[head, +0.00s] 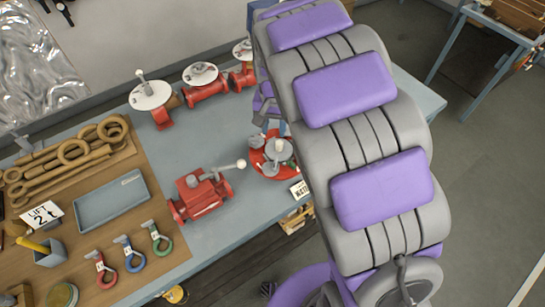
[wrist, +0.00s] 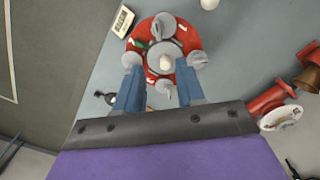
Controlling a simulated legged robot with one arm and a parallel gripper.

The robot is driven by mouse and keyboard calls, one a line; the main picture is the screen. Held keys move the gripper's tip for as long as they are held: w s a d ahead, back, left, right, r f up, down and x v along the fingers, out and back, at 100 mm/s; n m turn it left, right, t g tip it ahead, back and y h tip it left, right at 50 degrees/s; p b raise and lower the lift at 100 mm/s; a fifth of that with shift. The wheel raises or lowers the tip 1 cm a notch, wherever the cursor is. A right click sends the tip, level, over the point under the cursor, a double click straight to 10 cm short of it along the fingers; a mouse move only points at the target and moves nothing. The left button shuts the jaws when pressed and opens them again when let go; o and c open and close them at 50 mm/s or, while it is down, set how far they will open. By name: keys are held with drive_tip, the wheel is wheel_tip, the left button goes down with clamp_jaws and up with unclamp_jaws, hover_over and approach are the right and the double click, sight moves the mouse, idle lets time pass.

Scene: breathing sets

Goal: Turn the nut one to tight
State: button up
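A round red flange (wrist: 152,72) lies below my gripper in the wrist view, with several grey nut-like pieces around its rim and a grey disc with a pale knob (wrist: 166,61) at its middle. White marks by the rim pieces are too small to read, so I cannot tell which is nut one. My gripper (wrist: 160,84) is open, its two blue fingers apart over the near side of the flange. One grey piece (wrist: 163,88) shows between the fingers. Nothing is held. In the head view the flange (head: 258,160) is partly hidden by my arm, and my gripper is mostly hidden too.
A small lettered sign (head: 299,189) stands beside the flange. A red valve body (head: 200,196) with a white-knobbed handle sits to its left. Other red valves (head: 206,88) stand along the back. A blue tray (head: 112,201) and coloured shackles (head: 133,252) lie further left.

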sight(275, 162)
drive_tip(key=f+p, duration=0.1)
drive_tip(key=f, duration=1.5)
drive_tip(key=shift+d+f, duration=0.15)
drive_tip(key=shift+d, duration=0.05)
drive_tip(key=shift+c, duration=0.2)
clamp_jaws()
